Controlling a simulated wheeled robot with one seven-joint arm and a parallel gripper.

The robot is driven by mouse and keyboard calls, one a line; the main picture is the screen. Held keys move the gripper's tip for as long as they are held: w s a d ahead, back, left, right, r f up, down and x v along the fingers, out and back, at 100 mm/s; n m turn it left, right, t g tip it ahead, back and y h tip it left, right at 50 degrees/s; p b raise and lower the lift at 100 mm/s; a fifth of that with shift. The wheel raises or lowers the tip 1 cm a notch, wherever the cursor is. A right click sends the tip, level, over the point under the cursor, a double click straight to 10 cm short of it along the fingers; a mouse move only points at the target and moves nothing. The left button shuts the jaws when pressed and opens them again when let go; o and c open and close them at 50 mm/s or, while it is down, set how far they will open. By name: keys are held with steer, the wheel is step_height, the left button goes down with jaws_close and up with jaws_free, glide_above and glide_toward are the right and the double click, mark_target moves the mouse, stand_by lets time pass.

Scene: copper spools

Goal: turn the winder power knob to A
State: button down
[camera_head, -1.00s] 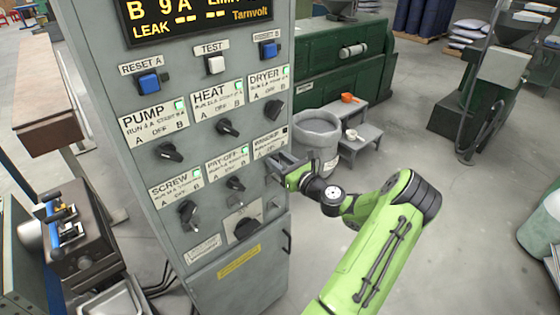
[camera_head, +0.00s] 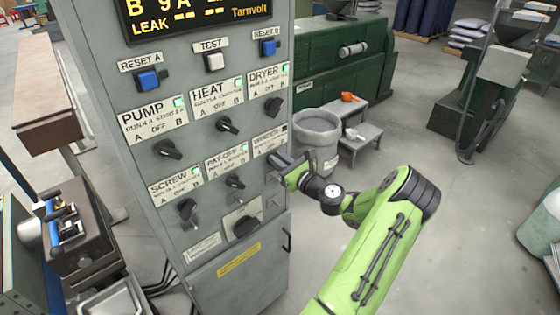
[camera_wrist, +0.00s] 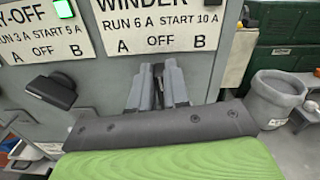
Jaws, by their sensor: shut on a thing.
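The winder label (camera_wrist: 160,25) fills the top of the wrist view, with A at the left, OFF in the middle and B at the right. It also shows at the right edge of the grey control cabinet in the head view (camera_head: 270,140). My gripper (camera_wrist: 158,75) is just below the OFF mark, its two grey fingers close together and pointing at the panel. In the head view my gripper (camera_head: 278,166) reaches the panel from the right. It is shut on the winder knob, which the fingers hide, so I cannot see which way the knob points.
The pay-off knob (camera_wrist: 52,92) sits close to the left of my fingers. Other black knobs, such as the heat knob (camera_head: 227,125), and push buttons cover the cabinet. A grey bin (camera_head: 318,135) and a grey step stool (camera_head: 360,138) stand behind, to the right.

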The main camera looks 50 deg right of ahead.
steer(key=n+b, duration=0.1)
steer(key=n, duration=0.1)
steer(key=a+n+b, duration=0.1)
steer(key=n, duration=0.2)
steer(key=shift+w+f, duration=0.15)
steer(key=shift+f, duration=0.05)
steer(key=shift+a+n+b, duration=0.1)
steer(key=shift+n+b, duration=0.95)
steer(key=shift+n, duration=0.15)
steer(key=c, duration=1.1)
jaws_free()
steer(key=shift+w+f, duration=0.1)
steer(key=shift+w, duration=0.05)
steer(key=b+v, duration=0.1)
steer(key=v, duration=1.4)
steer(key=shift+s, duration=0.4)
steer(key=shift+a, duration=0.1)
